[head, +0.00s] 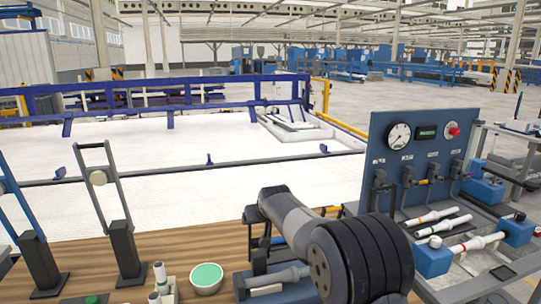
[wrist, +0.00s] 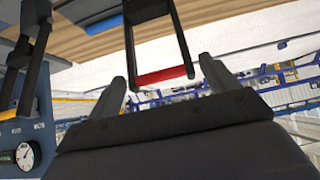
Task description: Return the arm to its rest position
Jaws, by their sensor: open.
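My arm (head: 345,250) reaches forward over the wooden table at the lower middle of the head view. Its thick dark ribbed joint is nearest the camera, and no fingertips can be made out there. In the wrist view, my gripper (wrist: 162,70) shows two grey fingers spread wide apart. Nothing is held between them. A dark frame with a red crossbar (wrist: 165,75) shows beyond the gap, apparently apart from the fingers. The wrist picture is upside down, with the tabletop along its upper edge.
A wooden table (head: 190,250) holds two dark stands (head: 124,250) at left, a green-topped round dish (head: 206,278) and short white pipes (head: 160,283). A blue gauge panel (head: 420,150) rises at right, with ringed white pipes (head: 475,241) in front. A white floor lies beyond.

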